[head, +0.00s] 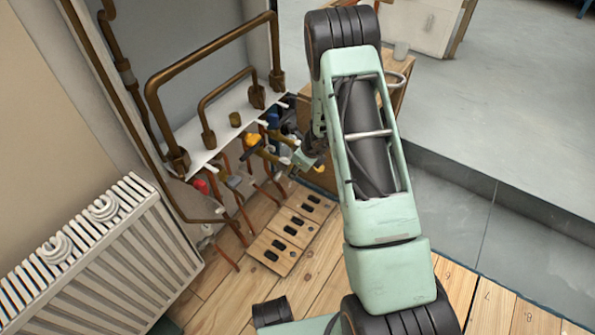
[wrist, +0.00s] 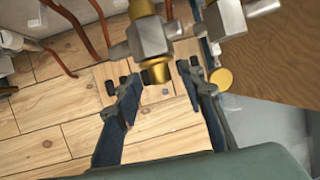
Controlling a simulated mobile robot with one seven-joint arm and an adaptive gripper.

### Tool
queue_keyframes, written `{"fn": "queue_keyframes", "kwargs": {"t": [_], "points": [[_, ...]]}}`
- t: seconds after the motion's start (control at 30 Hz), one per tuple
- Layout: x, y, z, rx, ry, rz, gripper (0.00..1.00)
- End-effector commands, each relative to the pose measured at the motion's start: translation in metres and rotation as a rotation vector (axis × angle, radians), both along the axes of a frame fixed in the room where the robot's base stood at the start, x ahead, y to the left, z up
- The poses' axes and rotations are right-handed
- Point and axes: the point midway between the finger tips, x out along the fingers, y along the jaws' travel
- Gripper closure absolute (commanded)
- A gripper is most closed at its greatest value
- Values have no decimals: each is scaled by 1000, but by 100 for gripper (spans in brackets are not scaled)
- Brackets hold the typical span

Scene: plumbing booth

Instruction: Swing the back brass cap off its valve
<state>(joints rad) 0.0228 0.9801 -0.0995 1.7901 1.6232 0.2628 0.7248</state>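In the wrist view a grey metal valve (wrist: 150,38) has a brass cap (wrist: 155,75) at its end. A second grey valve (wrist: 226,18) is at the upper right, and a round brass cap (wrist: 221,78) shows below it, beside my right finger. I cannot tell which cap is the back one. My gripper (wrist: 160,72) is open, with the first cap between its fingertips in the picture; contact cannot be told. In the head view my gripper (head: 306,158) is at the valve row, mostly hidden by my arm; a small yellow-brass piece (head: 319,169) shows beside it.
Brass pipes (head: 205,60) rise from a white shelf (head: 205,153) above the valves. Copper pipes (wrist: 92,50) run below. A yellow handle (head: 253,140) and a red one (head: 200,186) are near. A wooden cabinet (wrist: 275,60) stands close on the right; a radiator (head: 100,250) is left.

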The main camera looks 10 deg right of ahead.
Motion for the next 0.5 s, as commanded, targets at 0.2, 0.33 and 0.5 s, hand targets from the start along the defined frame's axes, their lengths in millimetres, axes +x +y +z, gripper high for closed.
{"fn": "queue_keyframes", "kwargs": {"t": [0.2,0.33,0.5], "points": [[2,1,-4,0,0,0,63],[2,1,-3,0,0,0,63],[2,0,-3,0,0,0,82]]}}
